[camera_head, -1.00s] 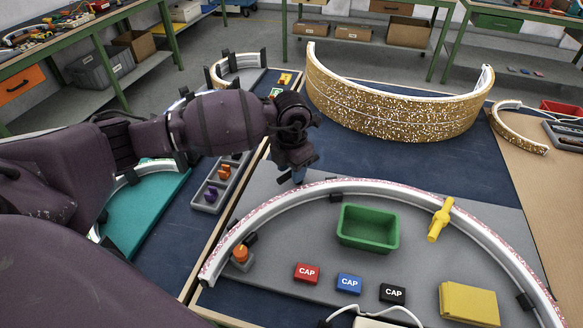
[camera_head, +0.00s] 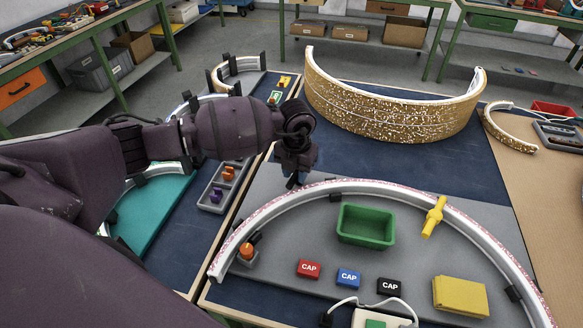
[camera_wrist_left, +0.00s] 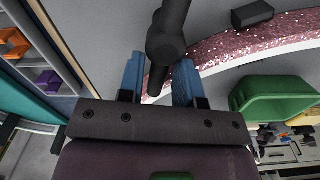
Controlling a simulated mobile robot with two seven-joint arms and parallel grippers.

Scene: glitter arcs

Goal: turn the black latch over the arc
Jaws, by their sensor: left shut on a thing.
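The arc (camera_head: 388,192) is a white curved rail with pink glitter on its face, lying on a grey board. My left gripper (camera_head: 296,180) is at its upper left part, pointing down. In the left wrist view, the blue fingers of my left gripper (camera_wrist_left: 161,64) are closed around the black latch (camera_wrist_left: 170,35), a dark bar with a round hub. The glittered arc (camera_wrist_left: 225,55) runs behind it. In the head view the gripper mostly hides this latch. My right gripper is not in view.
A green bin (camera_head: 366,226), red, blue and black CAP blocks (camera_head: 348,279) and a yellow block (camera_head: 461,296) lie inside the arc. A yellow latch (camera_head: 433,216) crosses its right part. An orange knob (camera_head: 246,251) is near its left end. A gold glitter arc (camera_head: 390,105) stands behind.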

